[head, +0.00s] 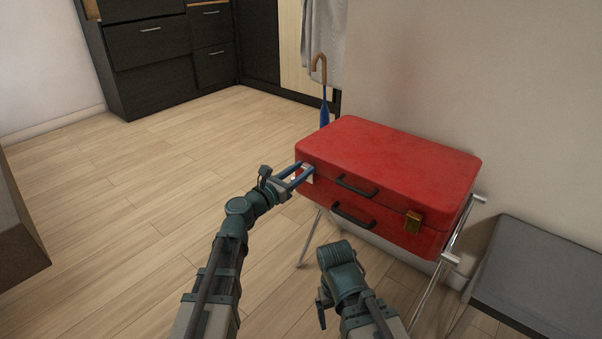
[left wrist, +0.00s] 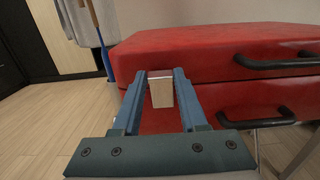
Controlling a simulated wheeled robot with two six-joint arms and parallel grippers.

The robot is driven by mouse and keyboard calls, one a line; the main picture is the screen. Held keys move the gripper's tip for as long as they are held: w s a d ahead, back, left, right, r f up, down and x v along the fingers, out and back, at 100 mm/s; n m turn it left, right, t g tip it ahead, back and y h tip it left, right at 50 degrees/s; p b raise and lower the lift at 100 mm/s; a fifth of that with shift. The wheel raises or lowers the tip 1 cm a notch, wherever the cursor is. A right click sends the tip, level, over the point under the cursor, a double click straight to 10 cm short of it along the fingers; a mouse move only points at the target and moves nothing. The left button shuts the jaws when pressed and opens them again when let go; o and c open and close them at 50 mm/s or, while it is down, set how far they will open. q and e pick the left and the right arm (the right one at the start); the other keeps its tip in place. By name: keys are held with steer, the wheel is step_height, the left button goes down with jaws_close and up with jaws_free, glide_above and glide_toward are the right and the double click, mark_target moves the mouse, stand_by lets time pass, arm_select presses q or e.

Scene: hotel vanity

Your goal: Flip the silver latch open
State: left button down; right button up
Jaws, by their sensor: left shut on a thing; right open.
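A red suitcase (head: 395,162) lies flat on a metal stand, with its lid down. The silver latch (left wrist: 161,92) is a pale, small plate on its front, at the left end. My left gripper (head: 304,172) is at that left end, its blue fingers shut on the latch. In the left wrist view my left gripper (left wrist: 160,74) has one finger on each side of the latch. A gold latch (head: 413,222) is on the right end of the front. My right gripper (head: 338,270) is open, low in front of the suitcase and apart from it; its fingers are hard to make out.
Two black handles, an upper one (head: 356,185) and a lower one (head: 352,217), stick out from the suitcase front. A grey bench (head: 535,270) stands at the right. An umbrella (head: 323,92) is behind the suitcase. The floor at the left is clear.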

mark_target(306, 168)
arm_select(q)
steer(key=f+t+h+b, duration=0.1)
steer(key=b, duration=0.2)
steer(key=s+t+h+b, duration=0.1)
steer(key=b, duration=0.2)
steer(key=a+f+t+b, duration=0.1)
steer(key=b, duration=0.3)
steer(key=shift+s+f+t+h, duration=0.25)
steer(key=shift+f+t+h, duration=0.05)
steer(key=shift+t+h, duration=0.1)
steer(key=shift+s+a+r+b, duration=0.1)
steer(key=shift+s+a+b, duration=0.05)
steer(key=shift+b, duration=0.35)
arm_select(e)
step_height(306, 168, down, 12)
arm_select(q)
steer(key=shift+c, duration=2.2)
jaws_free()
